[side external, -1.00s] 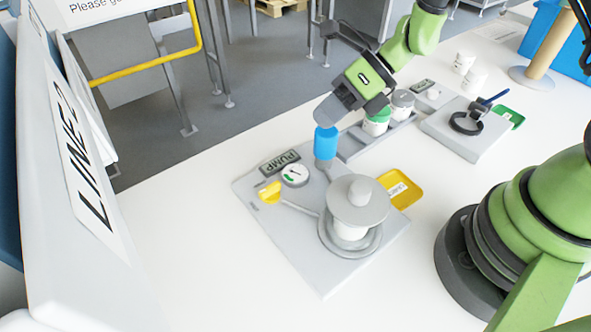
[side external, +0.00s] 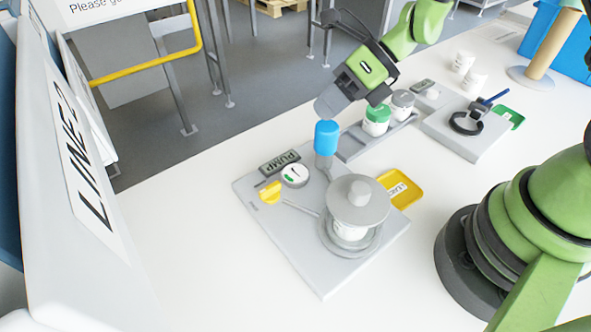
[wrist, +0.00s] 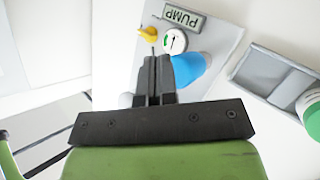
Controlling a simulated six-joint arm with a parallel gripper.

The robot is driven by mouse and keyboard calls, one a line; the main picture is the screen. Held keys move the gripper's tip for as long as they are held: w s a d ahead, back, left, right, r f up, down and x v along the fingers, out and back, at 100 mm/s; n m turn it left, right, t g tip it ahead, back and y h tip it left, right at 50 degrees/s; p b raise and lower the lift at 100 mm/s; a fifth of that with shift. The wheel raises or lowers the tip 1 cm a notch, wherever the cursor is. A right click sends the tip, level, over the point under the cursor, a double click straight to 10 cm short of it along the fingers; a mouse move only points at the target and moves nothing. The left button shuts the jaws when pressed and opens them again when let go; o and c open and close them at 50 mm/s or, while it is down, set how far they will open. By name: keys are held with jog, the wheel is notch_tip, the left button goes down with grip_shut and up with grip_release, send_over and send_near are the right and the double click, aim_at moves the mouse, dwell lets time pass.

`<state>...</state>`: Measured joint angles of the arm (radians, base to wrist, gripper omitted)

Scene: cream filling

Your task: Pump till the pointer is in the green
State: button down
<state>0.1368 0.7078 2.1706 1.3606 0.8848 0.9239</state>
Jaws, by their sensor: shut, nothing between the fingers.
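The blue pump knob (side external: 326,137) stands upright on a grey stem at the back corner of the grey pump plate (side external: 325,284). The round white gauge (side external: 294,175) sits beside the PUMP label. In the wrist view the gauge (wrist: 172,43) shows a green patch on its left side and a dark pointer near its middle; I cannot tell surely whether the pointer lies in the green. My gripper (side external: 323,108) is shut and empty, just above the blue knob with a small gap. The fingers (wrist: 155,68) partly hide the knob (wrist: 187,68) in the wrist view.
A yellow lever (side external: 270,192) is beside the gauge. A covered white jar (side external: 357,203) stands on the plate's near side. A yellow tray (side external: 401,189) and a green-lidded jar (side external: 377,121) are to the right. The table left of the plate is clear.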

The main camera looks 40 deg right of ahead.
jog(key=shift+r, duration=0.45)
notch_tip(320, 180, up, 6)
dwell(0.6)
dwell(2.5)
jog(key=shift+f, duration=3.05)
jog(key=shift+f, duration=0.1)
jog(key=shift+f, duration=0.35)
jog(key=shift+f, duration=0.25)
dwell(0.4)
